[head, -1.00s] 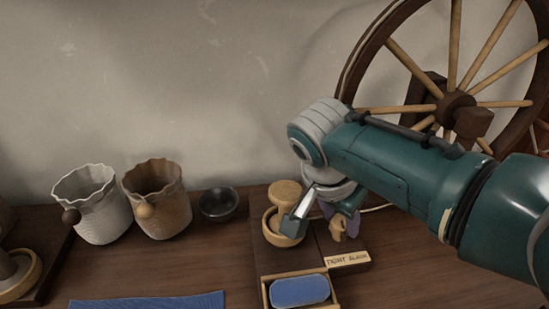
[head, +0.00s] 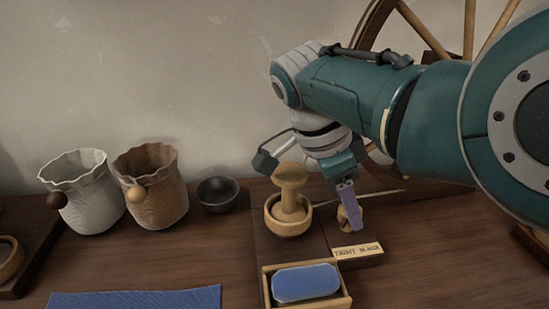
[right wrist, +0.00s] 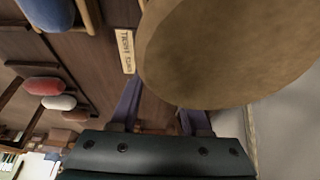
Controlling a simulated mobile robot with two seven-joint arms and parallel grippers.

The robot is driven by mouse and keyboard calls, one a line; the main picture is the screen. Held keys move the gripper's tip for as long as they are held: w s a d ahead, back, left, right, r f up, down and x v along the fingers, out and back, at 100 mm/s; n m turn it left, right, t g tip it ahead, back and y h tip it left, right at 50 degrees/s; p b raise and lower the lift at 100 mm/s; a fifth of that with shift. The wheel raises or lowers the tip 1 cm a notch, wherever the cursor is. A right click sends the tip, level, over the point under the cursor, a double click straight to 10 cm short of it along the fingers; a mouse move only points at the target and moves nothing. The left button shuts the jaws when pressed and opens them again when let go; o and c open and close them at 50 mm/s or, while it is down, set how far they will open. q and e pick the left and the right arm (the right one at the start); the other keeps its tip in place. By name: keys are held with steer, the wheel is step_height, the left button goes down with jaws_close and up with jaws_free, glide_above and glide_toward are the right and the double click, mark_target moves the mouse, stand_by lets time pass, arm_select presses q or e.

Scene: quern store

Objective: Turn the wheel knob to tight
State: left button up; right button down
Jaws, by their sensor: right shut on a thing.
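The wooden wheel knob (head: 343,217) stands just behind the small label (head: 358,251) reading TIGHT and SLACK in the head view. My right gripper (head: 350,213) reaches down from above, its purple fingers shut on the knob and partly hiding it. In the right wrist view, the two fingers (right wrist: 157,115) straddle a brown piece that is mostly hidden. The label (right wrist: 126,52) also shows there. I cannot tell which word the knob points to. Part of the spinning wheel (head: 425,28) shows behind my right arm. My left gripper is not in view.
A wooden mushroom-shaped piece (head: 291,178) stands in a round cup (head: 274,225) close left of the gripper. A tray (head: 266,289) with a blue block (head: 306,283) is in front. A dark bowl (head: 217,193) and two ruffled pots (head: 87,204) (head: 160,200) stand left.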

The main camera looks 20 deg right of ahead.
stand_by(0.4)
steer(key=shift+c, duration=1.8)
jaws_free()
steer(key=p+v, duration=0.3)
steer(key=v, duration=0.6)
steer(key=shift+a+r, duration=0.2)
steer(key=shift+r, duration=0.2)
